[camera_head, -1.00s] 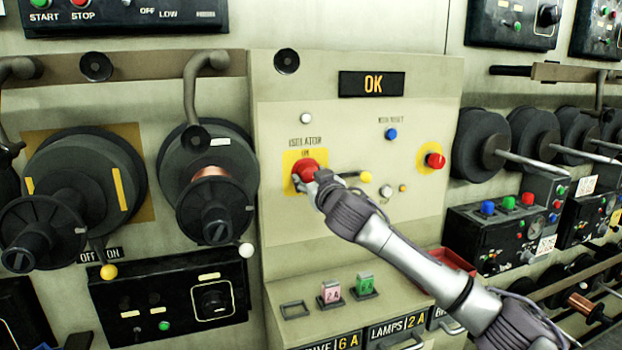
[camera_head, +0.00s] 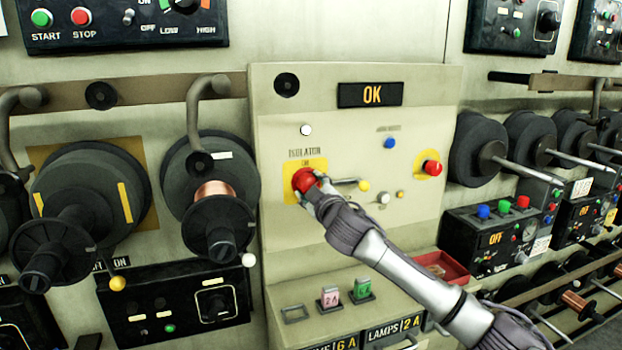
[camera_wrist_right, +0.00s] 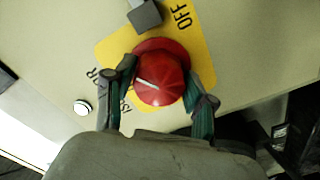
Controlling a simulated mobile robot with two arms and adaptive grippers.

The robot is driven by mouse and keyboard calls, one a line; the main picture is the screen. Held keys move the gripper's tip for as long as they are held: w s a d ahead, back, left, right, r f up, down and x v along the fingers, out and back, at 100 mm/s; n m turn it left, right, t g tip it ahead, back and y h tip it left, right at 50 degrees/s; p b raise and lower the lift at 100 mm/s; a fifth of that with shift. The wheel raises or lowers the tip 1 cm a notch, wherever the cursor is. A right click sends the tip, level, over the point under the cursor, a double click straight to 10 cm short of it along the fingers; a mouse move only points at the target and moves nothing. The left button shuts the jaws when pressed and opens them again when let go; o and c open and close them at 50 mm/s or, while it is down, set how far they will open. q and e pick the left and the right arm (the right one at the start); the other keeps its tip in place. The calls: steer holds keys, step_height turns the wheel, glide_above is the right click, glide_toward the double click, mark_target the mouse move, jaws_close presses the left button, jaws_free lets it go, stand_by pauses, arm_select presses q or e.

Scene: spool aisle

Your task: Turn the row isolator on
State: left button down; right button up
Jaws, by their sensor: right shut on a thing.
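The row isolator (camera_head: 303,179) is a red rotary knob on a yellow plate, marked ISOLATOR with ON above it, on the beige panel. In the right wrist view the red knob (camera_wrist_right: 162,84) has a white pointer line, and OFF is lettered on the plate. My right gripper (camera_head: 316,189) reaches it from the lower right. In the wrist view the two fingers of the right gripper (camera_wrist_right: 160,92) are shut on opposite sides of the knob. My left gripper is not in view.
An OK display (camera_head: 370,94) is lit above. A lever with a yellow tip (camera_head: 363,185) is just right of the knob. A red button (camera_head: 432,168) is farther right. Wire spools (camera_head: 213,190) stand at left. A red tray (camera_head: 440,268) sits below right.

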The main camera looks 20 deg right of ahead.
steer(key=n+p, duration=0.2)
steer(key=n, duration=0.1)
steer(key=n+p, duration=0.2)
steer(key=shift+r+n, duration=0.2)
steer(key=shift+n, duration=0.2)
steer(key=n+p, duration=0.3)
steer(key=shift+n, duration=0.4)
steer(key=shift+f+n+p, duration=0.15)
steer(key=shift+n+p, duration=0.25)
steer(key=shift+n, duration=0.4)
steer(key=o, duration=1.2)
steer(key=shift+c, duration=0.2)
steer(key=shift+s, duration=0.1)
steer(key=s, duration=1.2)
steer(key=shift+d, duration=0.15)
steer(key=shift+w, duration=0.1)
